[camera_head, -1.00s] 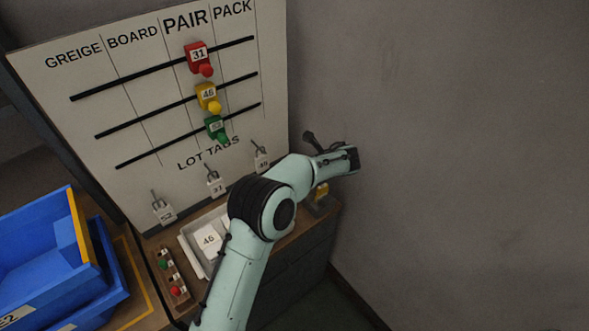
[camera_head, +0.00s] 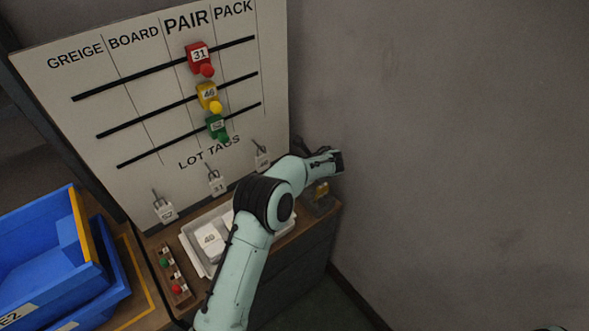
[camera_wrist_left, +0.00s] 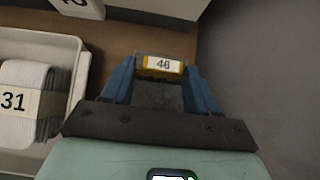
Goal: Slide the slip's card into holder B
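No slip, loose card or holder marked B can be made out. My left gripper (camera_wrist_left: 160,72) hangs over the right end of the wooden shelf, beyond the tray; its wrist shows in the head view. Its two blue fingers are spread. Between their tips, in the wrist view, is a yellow piece labelled 46 (camera_wrist_left: 162,65) on a dark block. In the head view this small yellow piece (camera_head: 321,188) stands low at the shelf's right end, under my wrist. Whether the fingers touch it I cannot tell. My right gripper is out of view.
A white tray (camera_wrist_left: 78,45) holds banded white bundles, one labelled 31 (camera_wrist_left: 30,102). Behind, a board (camera_head: 75,120) carries red, yellow and green markers under PAIR, with hanging tags below. Blue bins (camera_head: 45,250) stand left; a bare wall lies right.

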